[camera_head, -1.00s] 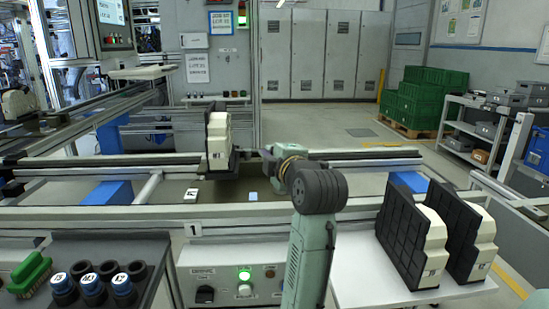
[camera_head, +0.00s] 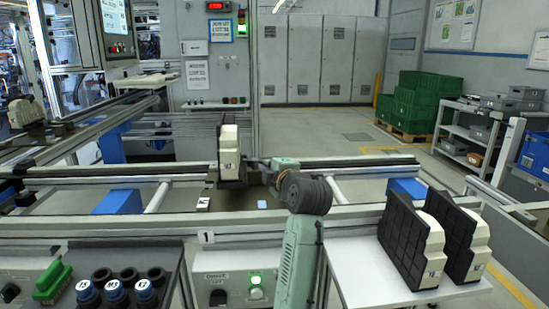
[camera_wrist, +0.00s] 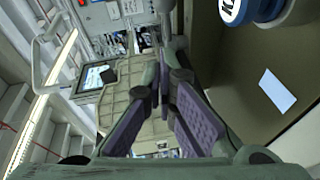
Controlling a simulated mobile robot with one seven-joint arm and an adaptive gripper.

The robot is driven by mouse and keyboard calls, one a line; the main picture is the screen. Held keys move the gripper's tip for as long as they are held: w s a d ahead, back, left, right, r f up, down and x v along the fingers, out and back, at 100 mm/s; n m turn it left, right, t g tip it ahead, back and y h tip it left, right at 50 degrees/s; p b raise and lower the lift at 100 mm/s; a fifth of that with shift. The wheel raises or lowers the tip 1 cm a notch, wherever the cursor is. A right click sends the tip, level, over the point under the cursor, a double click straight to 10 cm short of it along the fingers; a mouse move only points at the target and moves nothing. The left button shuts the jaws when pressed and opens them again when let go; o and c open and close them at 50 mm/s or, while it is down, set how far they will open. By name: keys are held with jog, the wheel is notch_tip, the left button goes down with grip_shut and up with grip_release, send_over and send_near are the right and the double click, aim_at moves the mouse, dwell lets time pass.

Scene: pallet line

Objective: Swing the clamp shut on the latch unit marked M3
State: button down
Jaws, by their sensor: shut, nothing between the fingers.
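A cream latch unit on a dark plate (camera_head: 229,150) stands upright on the line, left of my gripper (camera_head: 254,166) in the head view. Its small label is too blurred to read. My gripper's tip is close to its right side; whether they touch is unclear. In the wrist view my gripper (camera_wrist: 160,70) has its purple-padded fingers drawn together with nothing between them. A beige gridded surface (camera_wrist: 118,98) lies behind them; I cannot tell what it belongs to. A round blue-and-white cap (camera_wrist: 232,8) with a partly cut-off letter is at the top right. No clamp is clearly distinguishable.
Two more cream units with black ribbed backs (camera_head: 402,238) stand on the white side table (camera_head: 362,278) at right. Line rails (camera_head: 100,229) run across. A pale tile (camera_head: 262,204) lies below my gripper.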

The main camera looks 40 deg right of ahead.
jog(key=shift+w+d+f+p, duration=0.25)
jog(key=shift+w+d+p, duration=0.15)
jog(key=shift+w+d, duration=0.4)
jog(key=shift+w+d+f+p, duration=0.25)
jog(key=shift+w+d+p, duration=0.2)
jog(key=shift+d, duration=0.6)
jog(key=y+b, duration=0.1)
jog(key=d+n+y+b, duration=0.1)
jog(key=shift+d+f+t+b, duration=0.2)
jog(key=shift+d+t+b, duration=0.1)
jog(key=shift+b, duration=0.05)
jog(key=shift+w+d+n+b, duration=0.3)
jog(key=shift+w+d+b, duration=0.05)
jog(key=shift+d+b, duration=0.35)
jog(key=shift+w+d+r, duration=0.15)
jog(key=shift+r, duration=0.05)
